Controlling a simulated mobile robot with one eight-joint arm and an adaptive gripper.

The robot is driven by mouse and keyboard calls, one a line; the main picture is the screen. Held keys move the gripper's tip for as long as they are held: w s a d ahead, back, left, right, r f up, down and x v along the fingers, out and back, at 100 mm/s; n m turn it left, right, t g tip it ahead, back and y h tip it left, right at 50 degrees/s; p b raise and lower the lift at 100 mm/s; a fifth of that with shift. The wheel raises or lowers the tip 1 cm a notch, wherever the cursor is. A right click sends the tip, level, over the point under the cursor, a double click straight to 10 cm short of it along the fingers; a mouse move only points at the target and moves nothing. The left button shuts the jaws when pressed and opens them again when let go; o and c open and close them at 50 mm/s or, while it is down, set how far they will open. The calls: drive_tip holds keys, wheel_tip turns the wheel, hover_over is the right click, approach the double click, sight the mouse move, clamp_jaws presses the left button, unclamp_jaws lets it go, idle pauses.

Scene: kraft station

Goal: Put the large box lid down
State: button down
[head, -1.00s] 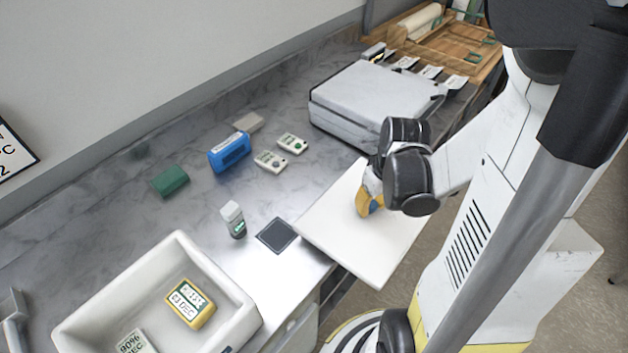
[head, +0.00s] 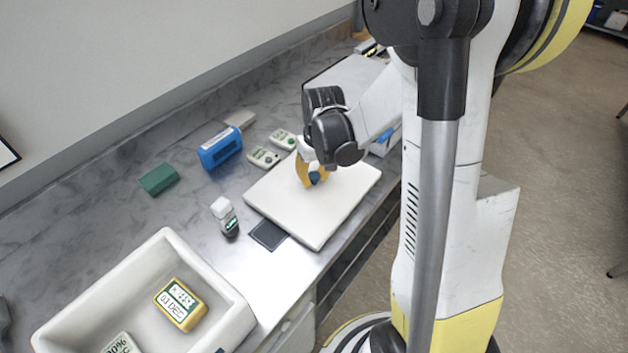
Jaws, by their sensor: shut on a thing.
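The large box lid (head: 300,215) is a flat white square panel. It lies level on or just above the front part of the grey marble counter, to the right of the small bottle; I cannot tell whether it touches the counter. My gripper (head: 312,180), with yellow fingers, is over the lid's middle and shut on it. The grip point itself is partly hidden by the fingers. The lid's near corner lies close to a dark square pad (head: 268,234).
A small bottle (head: 225,216), a blue case (head: 219,147), a green block (head: 158,179) and two pale devices (head: 263,157) are on the counter.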

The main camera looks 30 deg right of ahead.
sight(317, 188)
drive_tip(key=shift+f, duration=0.1)
drive_tip(key=shift+f, duration=0.15)
drive_tip(key=c, duration=1.2)
unclamp_jaws()
wheel_tip(317, 188, up, 12)
drive_tip(key=s+p, duration=0.2)
drive_tip(key=p, duration=0.2)
drive_tip(key=s+a+r+t, duration=0.1)
drive_tip(key=s+a+r, duration=0.2)
drive_tip(key=s, duration=0.1)
drive_tip(key=s+a+r+t, duration=0.2)
drive_tip(key=s+a+r, duration=0.1)
drive_tip(key=s, duration=0.1)
drive_tip(key=s+a+r+t, duration=0.2)
drive_tip(key=s+a+r, duration=0.1)
drive_tip(key=s+a, duration=0.1)
drive_tip(key=shift+r, duration=0.2)
